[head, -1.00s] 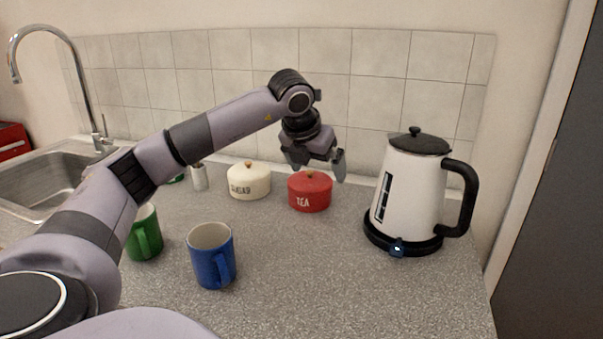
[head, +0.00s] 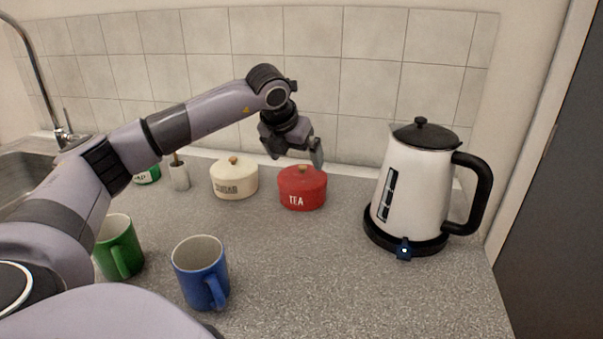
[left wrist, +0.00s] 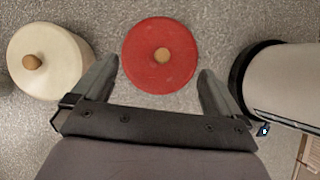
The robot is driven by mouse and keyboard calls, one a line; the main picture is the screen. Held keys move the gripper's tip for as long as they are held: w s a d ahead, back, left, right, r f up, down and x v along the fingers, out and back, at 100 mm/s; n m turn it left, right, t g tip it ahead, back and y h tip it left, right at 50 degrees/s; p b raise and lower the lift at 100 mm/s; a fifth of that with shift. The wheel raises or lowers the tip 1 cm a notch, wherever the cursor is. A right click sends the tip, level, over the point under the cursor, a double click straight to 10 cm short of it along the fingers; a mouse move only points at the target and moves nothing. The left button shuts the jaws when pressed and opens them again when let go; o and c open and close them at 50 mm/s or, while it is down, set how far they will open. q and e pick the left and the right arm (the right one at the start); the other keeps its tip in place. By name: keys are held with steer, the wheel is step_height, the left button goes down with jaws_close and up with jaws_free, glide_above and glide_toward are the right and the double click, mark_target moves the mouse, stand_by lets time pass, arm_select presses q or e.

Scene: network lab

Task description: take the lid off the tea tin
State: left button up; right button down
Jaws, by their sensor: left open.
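The red tea tin (head: 302,198) stands upright on the counter, marked TEA, with its lid (head: 290,177) on and a wooden knob on top. In the left wrist view the lid (left wrist: 140,68) with its knob (left wrist: 162,55) lies beyond the fingertips, roughly midway between them. My left gripper (head: 296,152) hangs just above the tin, pointing down, and partly covers the view toward the lid's back. In the left wrist view its two fingers (left wrist: 158,72) are spread wide with nothing held. My right gripper is in neither view.
A cream sugar tin (head: 234,181) stands left of the tea tin. A white kettle (head: 411,190) on a black base stands to the right. A blue mug (head: 198,270) and green mug (head: 118,248) stand nearer. The tiled wall is close behind; the middle counter is clear.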

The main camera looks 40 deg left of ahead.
mark_target(301, 167)
arm_select(q)
steer(key=x, duration=0.4)
steer(key=shift+w+p, duration=0.2)
steer(key=shift+p, duration=0.1)
steer(key=shift+s+d, duration=0.1)
steer(key=c, duration=1.3)
jaws_close()
